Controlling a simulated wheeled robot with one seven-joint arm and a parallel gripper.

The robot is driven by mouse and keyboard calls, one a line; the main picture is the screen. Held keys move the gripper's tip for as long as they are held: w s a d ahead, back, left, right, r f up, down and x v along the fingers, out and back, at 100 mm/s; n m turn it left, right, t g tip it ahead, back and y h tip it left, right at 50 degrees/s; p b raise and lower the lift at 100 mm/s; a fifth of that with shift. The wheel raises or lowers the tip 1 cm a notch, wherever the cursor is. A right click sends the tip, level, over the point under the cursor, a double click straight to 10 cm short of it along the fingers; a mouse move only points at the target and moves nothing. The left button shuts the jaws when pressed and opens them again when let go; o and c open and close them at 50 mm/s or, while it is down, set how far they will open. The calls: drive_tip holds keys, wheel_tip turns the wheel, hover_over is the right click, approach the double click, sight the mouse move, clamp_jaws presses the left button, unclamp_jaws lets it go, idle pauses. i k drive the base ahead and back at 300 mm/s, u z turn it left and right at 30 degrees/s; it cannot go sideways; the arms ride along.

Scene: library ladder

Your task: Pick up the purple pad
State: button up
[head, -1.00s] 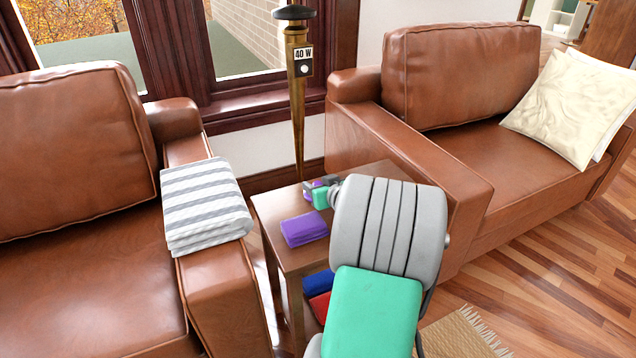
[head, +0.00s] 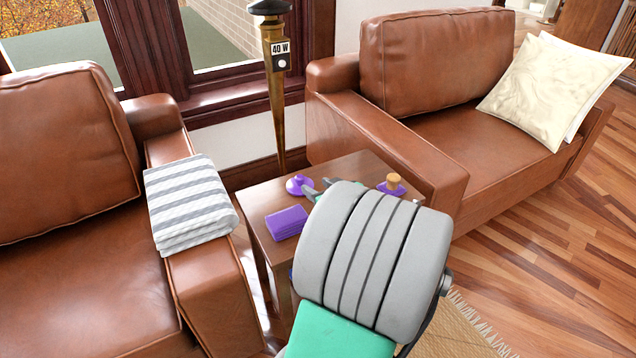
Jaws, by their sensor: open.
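The purple pad (head: 287,222) lies flat on the left front part of the small wooden side table (head: 256,197) in the head view. It looks like a soft rectangular block with layered edges. My gripper (head: 318,188) is over the table, behind and to the right of the pad. Its grey fingertips show apart, with nothing seen between them. The rest of my gripper is hidden behind my grey and green arm links.
A purple round thing with a knob (head: 299,186) stands near the fingertips. A purple-based thing with a wooden knob (head: 393,184) is at the table's right. Leather armchairs (head: 212,295) (head: 425,165) flank the table; a striped folded cloth (head: 190,205) lies on the left armrest. A brass post (head: 277,110) rises behind.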

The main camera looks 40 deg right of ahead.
sight(392, 186)
drive_tip(key=z, duration=1.95)
